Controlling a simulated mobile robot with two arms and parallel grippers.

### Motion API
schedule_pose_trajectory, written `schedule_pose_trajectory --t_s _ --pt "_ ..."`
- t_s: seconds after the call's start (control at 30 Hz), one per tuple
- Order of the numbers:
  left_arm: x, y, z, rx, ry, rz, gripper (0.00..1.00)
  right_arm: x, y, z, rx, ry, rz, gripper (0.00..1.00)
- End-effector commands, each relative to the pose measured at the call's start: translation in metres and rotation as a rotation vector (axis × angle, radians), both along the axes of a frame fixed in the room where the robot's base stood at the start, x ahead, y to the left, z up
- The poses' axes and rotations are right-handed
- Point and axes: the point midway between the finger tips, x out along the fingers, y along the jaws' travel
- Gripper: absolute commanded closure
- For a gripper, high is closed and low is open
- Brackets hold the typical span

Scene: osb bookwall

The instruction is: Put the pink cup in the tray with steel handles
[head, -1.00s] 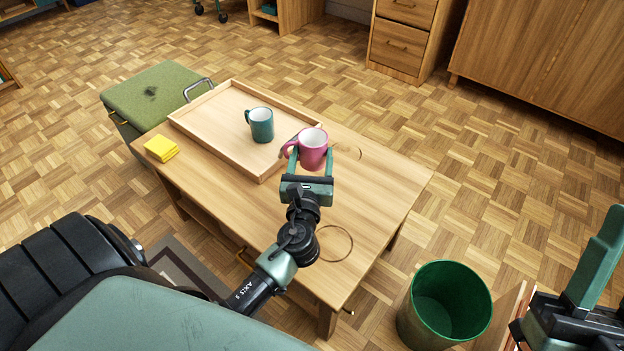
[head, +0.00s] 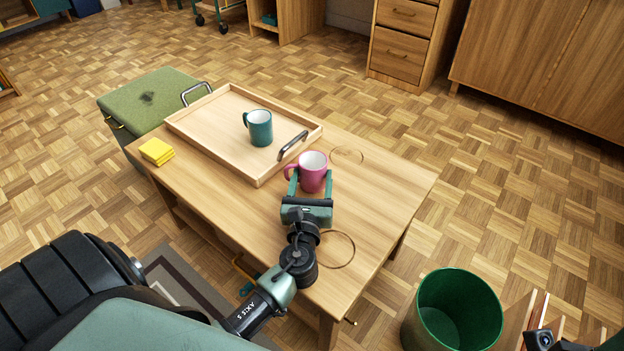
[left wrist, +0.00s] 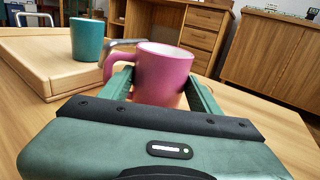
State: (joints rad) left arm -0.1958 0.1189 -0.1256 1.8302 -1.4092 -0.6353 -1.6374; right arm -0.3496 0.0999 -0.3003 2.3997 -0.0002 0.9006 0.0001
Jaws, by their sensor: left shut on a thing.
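The pink cup (head: 313,172) is upright between the fingers of my left gripper (head: 310,184), which is shut on it. It is just outside the near right end of the tray; whether its base touches the table is hidden. In the left wrist view the cup (left wrist: 163,75) fills the space between the fingers, its handle to the left. The light wooden tray (head: 215,140) has a steel handle (head: 292,146) close behind the cup and another (head: 197,92) at the far end. Only a dark part of my right gripper shows at the bottom right corner, its fingers unseen.
A teal mug (head: 260,128) stands inside the tray, with bare tray floor to its left. A yellow block (head: 157,151) lies on the wooden table (head: 385,195) left of the tray. A green-topped stool (head: 150,97) and a green bin (head: 455,310) stand beside the table.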

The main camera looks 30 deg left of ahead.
Motion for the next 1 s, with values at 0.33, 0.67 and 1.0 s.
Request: schedule_pose_trajectory --t_s 0.33,0.67,1.0 --pt "0.000 0.000 -0.002 0.000 0.000 0.000 0.16 0.000 0.000 0.001 -0.002 -0.008 0.001 0.64" --pt "-0.015 -0.008 0.000 -0.001 0.003 -0.002 0.16 0.000 0.000 0.004 0.000 0.001 0.000 0.64" --pt "-0.079 -0.041 0.001 -0.001 0.003 0.000 0.16 0.000 0.000 0.012 0.000 0.009 -0.001 0.64"
